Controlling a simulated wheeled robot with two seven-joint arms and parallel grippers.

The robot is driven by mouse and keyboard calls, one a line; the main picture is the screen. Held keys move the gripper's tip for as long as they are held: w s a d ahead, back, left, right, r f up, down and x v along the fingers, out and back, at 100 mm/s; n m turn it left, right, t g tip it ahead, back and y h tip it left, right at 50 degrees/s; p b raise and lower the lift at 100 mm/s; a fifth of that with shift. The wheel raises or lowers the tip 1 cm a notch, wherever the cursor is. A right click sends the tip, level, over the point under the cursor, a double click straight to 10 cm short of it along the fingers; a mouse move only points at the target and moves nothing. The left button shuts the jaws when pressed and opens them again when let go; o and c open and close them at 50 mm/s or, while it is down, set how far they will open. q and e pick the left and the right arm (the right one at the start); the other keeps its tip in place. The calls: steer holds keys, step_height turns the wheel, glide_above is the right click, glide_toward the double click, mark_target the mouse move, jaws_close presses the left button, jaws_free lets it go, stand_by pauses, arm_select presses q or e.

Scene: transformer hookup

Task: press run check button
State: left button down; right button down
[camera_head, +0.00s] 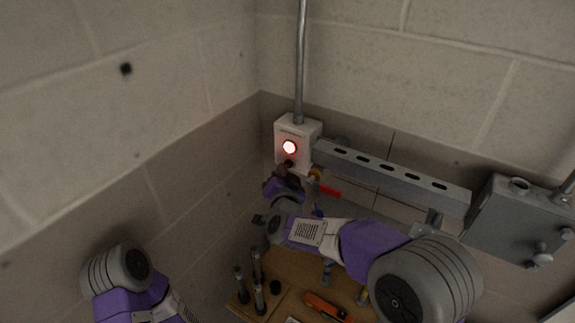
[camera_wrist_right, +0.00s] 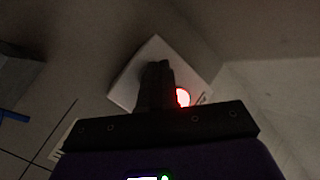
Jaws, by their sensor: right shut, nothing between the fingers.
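A pale box (camera_head: 310,127) is fixed to the wall near the corner, with a round lit red-white light or button (camera_head: 289,147) on its front. I cannot tell from the head view whether this lit disc is the run check button itself. My right gripper (camera_head: 287,165) is shut and empty, its tips just below the lit disc at the box's lower front. In the right wrist view the shut fingers (camera_wrist_right: 157,72) overlap the box (camera_wrist_right: 126,85), with the red glow (camera_wrist_right: 183,97) beside them. Whether they touch the box is unclear. My left gripper is out of view; only its arm shows.
A slotted metal rail (camera_head: 390,175) runs right from the box to a grey enclosure (camera_head: 515,222). Below, a wooden bench (camera_head: 287,268) holds several dark upright posts (camera_head: 257,265) and an orange tool (camera_head: 327,307). A conduit (camera_head: 300,60) rises above the box.

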steer(key=shift+w+d, duration=0.2)
steer(key=shift+w, duration=0.05)
stand_by(0.5)
steer(key=shift+s+a, duration=0.5)
steer(key=shift+s, duration=0.2)
steer(key=shift+a, duration=0.1)
steer(key=shift+s+a, duration=0.7)
steer(key=shift+s, duration=0.35)
steer(key=shift+s+a, duration=0.7)
steer(key=shift+s, duration=0.3)
